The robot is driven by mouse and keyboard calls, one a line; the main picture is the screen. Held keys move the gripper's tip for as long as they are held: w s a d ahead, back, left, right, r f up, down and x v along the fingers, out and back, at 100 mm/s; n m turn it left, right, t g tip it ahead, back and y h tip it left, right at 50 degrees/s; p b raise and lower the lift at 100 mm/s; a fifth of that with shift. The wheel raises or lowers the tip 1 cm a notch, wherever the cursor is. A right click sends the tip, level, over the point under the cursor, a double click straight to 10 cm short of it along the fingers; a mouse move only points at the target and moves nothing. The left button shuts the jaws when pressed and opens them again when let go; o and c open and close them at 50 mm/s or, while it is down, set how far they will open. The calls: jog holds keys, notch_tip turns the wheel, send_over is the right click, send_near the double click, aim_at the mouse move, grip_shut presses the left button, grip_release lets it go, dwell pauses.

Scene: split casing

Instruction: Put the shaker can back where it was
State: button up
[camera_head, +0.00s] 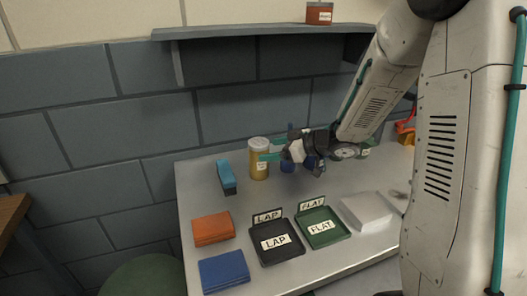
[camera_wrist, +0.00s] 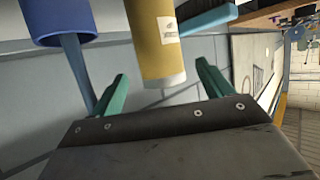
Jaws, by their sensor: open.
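The shaker can (camera_head: 259,172) is yellow with a pale lid and a small white label. It stands upright on the table near the back wall. My gripper (camera_head: 270,150) is open beside the can's upper right side, with its green fingers pointing at the can. In the wrist view the can (camera_wrist: 156,35) appears upside down, and its lid end lies between the two open fingertips (camera_wrist: 160,72). I cannot tell whether a finger touches it.
A blue cup (camera_wrist: 62,18) with a blue handle sticking out stands close beside the can. In front are the LAP tray (camera_head: 288,255), FLAT tray (camera_head: 336,236), orange block (camera_head: 213,228) and blue block (camera_head: 224,271). A shelf (camera_head: 250,31) hangs above.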

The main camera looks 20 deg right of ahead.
jog(key=s+d+r+m+t+h, duration=0.1)
jog(key=s+d+r+m+h, duration=0.6)
jog(key=d+r+h, duration=0.45)
jog(key=s+a+m+g+y, duration=0.1)
jog(key=s+a+g, duration=0.3)
jog(key=s, duration=1)
jog(key=s+a+f+m+g+y, duration=0.1)
jog(key=s+a+g, duration=0.4)
jog(key=s, duration=0.9)
jog(key=a, duration=0.3)
